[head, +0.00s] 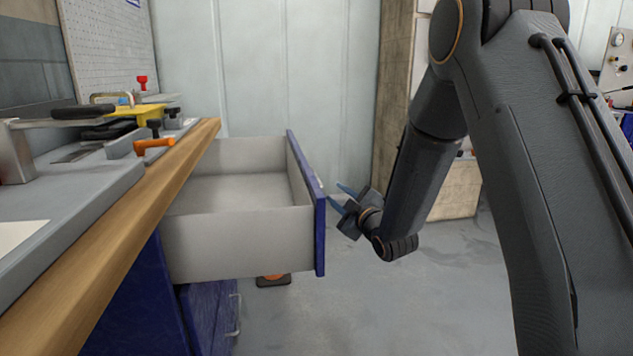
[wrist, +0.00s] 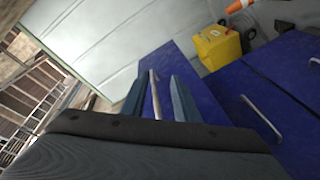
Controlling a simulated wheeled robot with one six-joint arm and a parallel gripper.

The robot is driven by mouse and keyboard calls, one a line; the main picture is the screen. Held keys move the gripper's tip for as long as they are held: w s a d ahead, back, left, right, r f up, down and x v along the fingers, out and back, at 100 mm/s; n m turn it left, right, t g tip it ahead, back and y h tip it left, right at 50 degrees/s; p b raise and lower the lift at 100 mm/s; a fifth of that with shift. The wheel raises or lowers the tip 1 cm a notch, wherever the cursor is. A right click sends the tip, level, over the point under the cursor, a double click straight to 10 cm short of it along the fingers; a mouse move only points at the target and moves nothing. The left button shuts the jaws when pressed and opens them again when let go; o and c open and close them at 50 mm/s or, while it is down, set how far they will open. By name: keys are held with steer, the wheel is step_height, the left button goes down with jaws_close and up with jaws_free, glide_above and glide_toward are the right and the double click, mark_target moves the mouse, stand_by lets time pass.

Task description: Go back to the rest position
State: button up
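My gripper (head: 337,194) is beside the blue front (head: 308,190) of a pulled-out drawer in the head view. Its two fingers stand apart. In the wrist view the gripper (wrist: 157,98) has one blue-grey finger on each side of the drawer's pale bar handle (wrist: 154,92), with a gap showing beside the bar. I cannot tell exactly how deep the handle lies between the fingertips. The drawer's grey inside (head: 235,190) looks empty where it shows.
A workbench with a wooden edge (head: 120,240) and several clamps and tools is on the left. A yellow container (wrist: 218,46) shows in the wrist view. A wooden crate (head: 455,190) stands behind my arm. The grey floor (head: 400,300) right of the drawer is clear.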

steer(key=s+d+f+m+g+h, duration=0.55)
steer(key=s+d+m, duration=0.2)
steer(key=s, duration=0.35)
steer(key=s+d+f+m+g, duration=0.1)
steer(key=s+d+m+g, duration=0.15)
steer(key=s, duration=0.55)
steer(key=s+d+f+m+g+h, duration=0.1)
steer(key=s+m+g, duration=0.15)
steer(key=s, duration=0.45)
steer(key=s+d+f+m+g, duration=0.1)
steer(key=s+f+m+g, duration=0.15)
steer(key=s, duration=0.55)
steer(key=s+a+r+n+g, duration=0.2)
steer(key=s+a+r+n, duration=0.1)
steer(key=s+a, duration=0.45)
steer(key=s+a+r+n+g, duration=0.2)
steer(key=s+a+n, duration=0.1)
steer(key=s+a, duration=0.4)
steer(key=d+r+m+p, duration=0.3)
steer(key=d+r+p, duration=0.4)
steer(key=p, duration=0.5)
steer(key=d+r+m+p, duration=0.2)
steer(key=d+r+p, duration=0.5)
steer(key=r+p, duration=0.5)
steer(key=shift+d+r+m, duration=0.15)
steer(key=shift+r+m, duration=0.15)
steer(key=shift+m, duration=0.1)
steer(key=shift+w, duration=0.1)
